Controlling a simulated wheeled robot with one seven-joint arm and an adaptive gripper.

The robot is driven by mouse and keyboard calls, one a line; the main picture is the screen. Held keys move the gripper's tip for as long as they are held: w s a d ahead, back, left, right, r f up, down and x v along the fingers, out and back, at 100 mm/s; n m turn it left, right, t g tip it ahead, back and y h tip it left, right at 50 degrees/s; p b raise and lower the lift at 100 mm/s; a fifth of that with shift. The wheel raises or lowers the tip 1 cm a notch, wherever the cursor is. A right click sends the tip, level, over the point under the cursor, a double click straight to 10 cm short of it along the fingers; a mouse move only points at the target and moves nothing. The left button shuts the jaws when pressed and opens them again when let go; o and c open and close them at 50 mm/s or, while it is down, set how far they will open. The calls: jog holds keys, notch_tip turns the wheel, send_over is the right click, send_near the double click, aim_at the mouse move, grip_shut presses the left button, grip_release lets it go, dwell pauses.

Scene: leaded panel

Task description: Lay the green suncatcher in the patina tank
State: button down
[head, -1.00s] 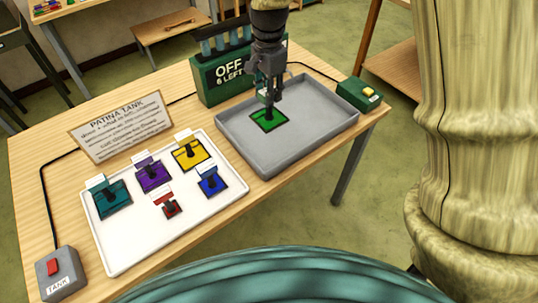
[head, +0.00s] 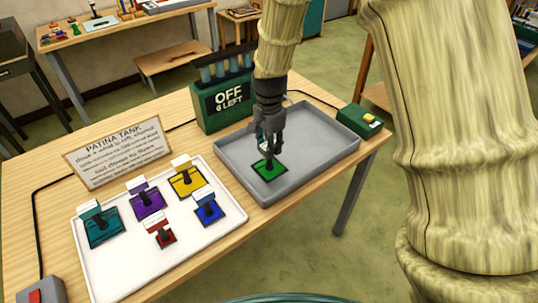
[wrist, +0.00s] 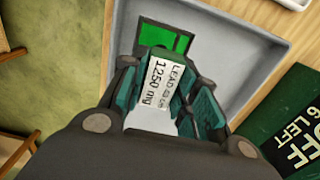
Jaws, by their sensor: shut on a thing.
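The green suncatcher (head: 262,174) is a dark-framed green square with an upright grip and a white tag. My gripper (head: 268,146) is shut on its grip, inside the outline of the grey patina tank (head: 318,138), towards its left front part. I cannot tell whether the suncatcher touches the tank floor. In the wrist view, the green panel (wrist: 176,42) shows beyond the fingers, over the grey tank (wrist: 236,30). The tag (wrist: 162,82) there reads "LEAD" and "1250 mg". The fingers and tag hide much of the panel.
A white tray (head: 143,262) at the front left holds teal, purple, yellow, blue and red suncatchers. A green box (head: 226,97) reading "OFF 6 LEFT" stands behind the tank.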

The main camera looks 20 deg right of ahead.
jog(key=shift+s+f, duration=0.1)
jog(key=shift+f, duration=0.5)
jog(key=shift+f+p, duration=0.8)
jog(key=shift+f, duration=0.85)
jog(key=shift+f, duration=0.15)
jog(key=c, duration=1.1)
grip_release()
jog(key=shift+r+b, duration=2.2)
jog(key=shift+r, duration=3.95)
